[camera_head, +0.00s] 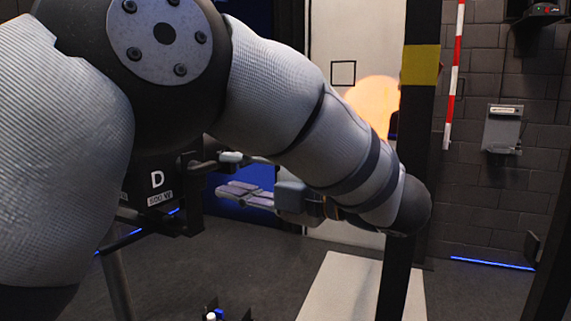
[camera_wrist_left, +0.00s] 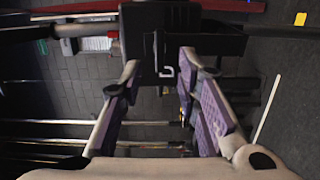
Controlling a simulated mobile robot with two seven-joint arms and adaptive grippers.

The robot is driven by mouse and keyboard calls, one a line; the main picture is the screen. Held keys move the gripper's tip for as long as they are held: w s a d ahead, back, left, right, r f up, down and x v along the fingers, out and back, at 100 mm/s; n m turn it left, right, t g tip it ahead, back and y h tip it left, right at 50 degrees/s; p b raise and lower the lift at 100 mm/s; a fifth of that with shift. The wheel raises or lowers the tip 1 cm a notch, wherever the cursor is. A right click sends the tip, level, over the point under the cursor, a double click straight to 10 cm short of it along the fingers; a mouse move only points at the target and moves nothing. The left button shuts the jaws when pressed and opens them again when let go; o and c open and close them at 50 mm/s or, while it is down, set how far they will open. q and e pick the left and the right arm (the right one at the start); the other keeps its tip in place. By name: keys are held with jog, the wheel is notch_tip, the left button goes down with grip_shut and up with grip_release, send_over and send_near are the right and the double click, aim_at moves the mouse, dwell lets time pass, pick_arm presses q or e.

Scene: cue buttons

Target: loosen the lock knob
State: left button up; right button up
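A black lamp housing (camera_head: 145,178) marked "D" and "500 W" hangs at the left of the head view, partly behind my left arm. A black bracket (camera_head: 193,190) stands at its right side. My left gripper (camera_head: 224,174) is just right of the bracket, its fingers pointing toward it. In the left wrist view the gripper (camera_wrist_left: 160,62) is open, with purple pads apart and nothing clearly held between them. The dark housing (camera_wrist_left: 160,25) lies beyond the fingertips. I cannot make out the lock knob for certain. My right gripper is not in view.
A dark post with a yellow band (camera_head: 420,65) stands right of my left arm. A red and white pole (camera_head: 454,75) and a grey wall box (camera_head: 502,129) are at the back wall. A pale board (camera_head: 345,290) lies on the floor. A glowing orange disc (camera_head: 373,100) is behind my arm.

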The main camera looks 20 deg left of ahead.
aim_at(206, 169)
pick_arm(q)
jog(key=x, duration=0.6)
jog(key=shift+a, duration=0.1)
grip_shut()
jog(key=n, duration=1.7)
jog(key=shift+n, duration=0.4)
jog(key=n, duration=0.4)
jog(key=shift+w+n, duration=0.1)
jog(key=shift+n, duration=0.6)
